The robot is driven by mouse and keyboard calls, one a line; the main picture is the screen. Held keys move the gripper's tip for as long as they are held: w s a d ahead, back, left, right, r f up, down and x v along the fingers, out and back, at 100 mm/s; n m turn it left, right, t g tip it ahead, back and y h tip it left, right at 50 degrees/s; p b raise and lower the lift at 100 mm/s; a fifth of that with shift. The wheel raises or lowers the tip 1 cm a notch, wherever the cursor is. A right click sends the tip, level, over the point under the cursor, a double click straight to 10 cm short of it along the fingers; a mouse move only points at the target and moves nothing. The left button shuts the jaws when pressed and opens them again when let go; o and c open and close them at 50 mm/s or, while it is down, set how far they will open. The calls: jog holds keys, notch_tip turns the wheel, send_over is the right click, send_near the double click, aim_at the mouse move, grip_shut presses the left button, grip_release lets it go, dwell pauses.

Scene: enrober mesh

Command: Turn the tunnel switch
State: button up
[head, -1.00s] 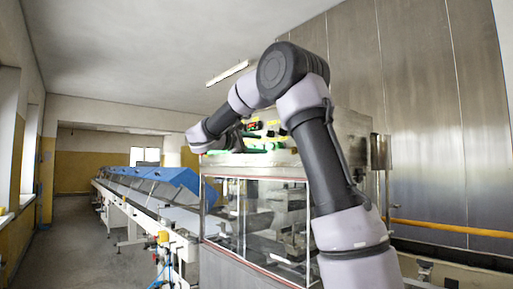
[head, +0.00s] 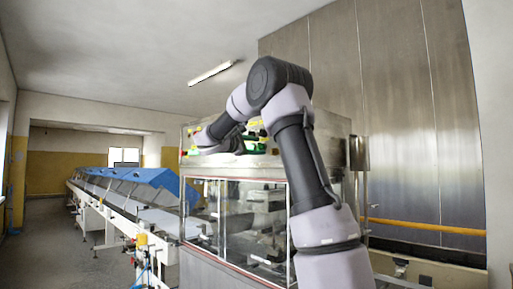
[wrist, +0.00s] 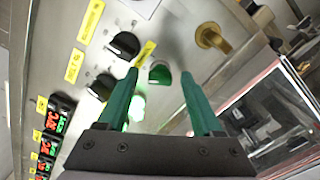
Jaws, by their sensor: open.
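In the wrist view a metal control panel (wrist: 55,45) carries a green round knob (wrist: 160,74), an upper black knob (wrist: 124,44) and a lower black knob (wrist: 101,87). A brass-coloured knob or lever (wrist: 213,38) is at the upper right. Yellow labels sit beside the knobs, too blurred to read surely, so I cannot tell which one is the tunnel switch. My gripper (wrist: 160,78) is open, its two green fingers pointing at the panel. The green knob shows between the fingertips; contact cannot be made out. In the head view my arm hides most of the panel (head: 270,135).
Below the panel is a glass-sided cabinet (head: 260,225). A long conveyor (head: 110,200) with blue covers (head: 150,180) runs away to the left. A yellow pipe (head: 425,225) runs along the steel wall at right.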

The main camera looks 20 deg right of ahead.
grip_shut()
jog(key=m, duration=0.5)
jog(key=shift+m, duration=0.4)
jog(key=m, duration=0.5)
jog(key=shift+f+m, duration=0.1)
jog(key=shift+m, duration=0.6)
grip_release()
